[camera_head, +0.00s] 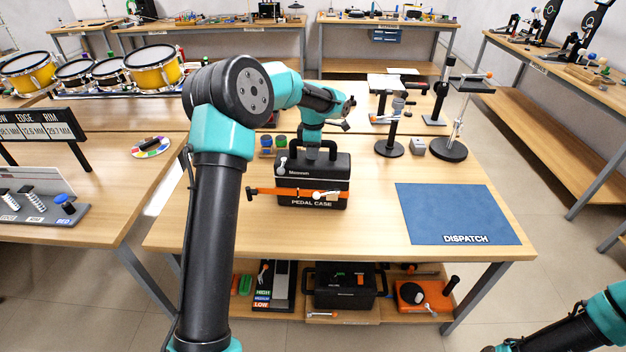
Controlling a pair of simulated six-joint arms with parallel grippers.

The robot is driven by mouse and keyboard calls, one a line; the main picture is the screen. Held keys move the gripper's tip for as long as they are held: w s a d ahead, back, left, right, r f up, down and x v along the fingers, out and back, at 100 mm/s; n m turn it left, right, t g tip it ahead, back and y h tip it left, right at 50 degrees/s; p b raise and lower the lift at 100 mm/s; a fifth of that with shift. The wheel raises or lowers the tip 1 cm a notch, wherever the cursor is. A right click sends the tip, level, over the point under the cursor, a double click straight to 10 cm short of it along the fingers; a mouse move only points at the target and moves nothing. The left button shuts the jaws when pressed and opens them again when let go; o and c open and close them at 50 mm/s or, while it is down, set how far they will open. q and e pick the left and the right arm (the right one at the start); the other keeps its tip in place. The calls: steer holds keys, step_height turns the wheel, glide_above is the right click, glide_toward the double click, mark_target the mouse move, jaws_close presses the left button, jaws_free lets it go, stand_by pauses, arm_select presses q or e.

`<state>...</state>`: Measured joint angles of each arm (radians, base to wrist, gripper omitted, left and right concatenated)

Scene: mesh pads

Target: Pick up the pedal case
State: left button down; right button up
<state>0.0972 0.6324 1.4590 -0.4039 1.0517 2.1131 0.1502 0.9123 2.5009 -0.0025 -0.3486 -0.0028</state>
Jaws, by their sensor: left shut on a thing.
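The pedal case (329,172) is a black box with an orange strap across its front and the words PEDAL CASE in white. It is upright on the middle table, or very close to its top; I cannot tell if its base touches. My left gripper (312,154) comes down from above and is shut on the case's top handle (331,148). The fingertips are partly hidden by the handle and arm. My right arm shows at the lower right corner, and its gripper is out of the frame.
A blue DISPATCH mat (458,214) lies bare to the right of the case. Stands with round black bases (449,150) are behind it. Small coloured pots (273,143) stand left of the case. Drums (152,66) are at the back left. A shelf with boxes (345,287) is below.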

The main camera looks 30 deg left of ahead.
arm_select(q)
steer(key=shift+r, duration=0.15)
steer(key=shift+r, duration=2)
steer(key=s+d+r, duration=0.1)
steer(key=s+d, duration=0.7)
steer(key=s, duration=0.5)
steer(key=shift+s+d+r, duration=0.15)
steer(key=shift+s, duration=0.2)
